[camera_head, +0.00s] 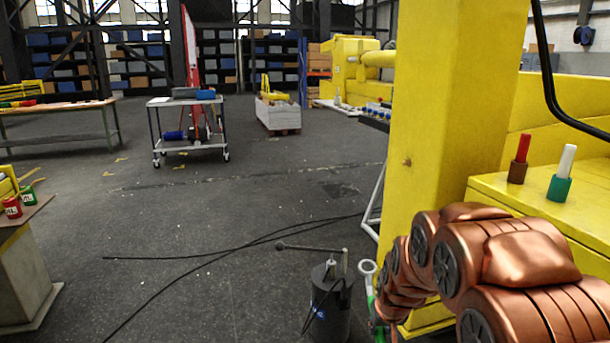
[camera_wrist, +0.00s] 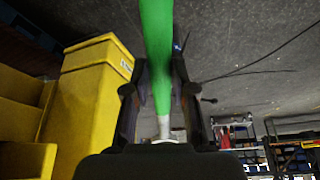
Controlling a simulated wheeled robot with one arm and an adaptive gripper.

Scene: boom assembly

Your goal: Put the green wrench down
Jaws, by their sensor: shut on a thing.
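The green wrench (camera_wrist: 157,45) runs up through the middle of the wrist view, between the two dark fingers of my gripper (camera_wrist: 160,97). My gripper is shut on it. In the head view the wrench shows as a pale ring end (camera_head: 368,268) with a green strip below it, at the left end of my copper-coloured arm. My gripper's fingers are hard to make out there. The wrench is upright in the head view, in front of the yellow column's foot. I cannot tell its exact height above the floor.
A dark cylinder with a lever (camera_head: 330,305) stands close left of the wrench. A yellow column (camera_head: 440,120) and a yellow ledge (camera_head: 500,190) with red and white-topped pegs are at right. Cables cross the open floor (camera_head: 220,220). A trolley (camera_head: 188,130) and tables stand farther left.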

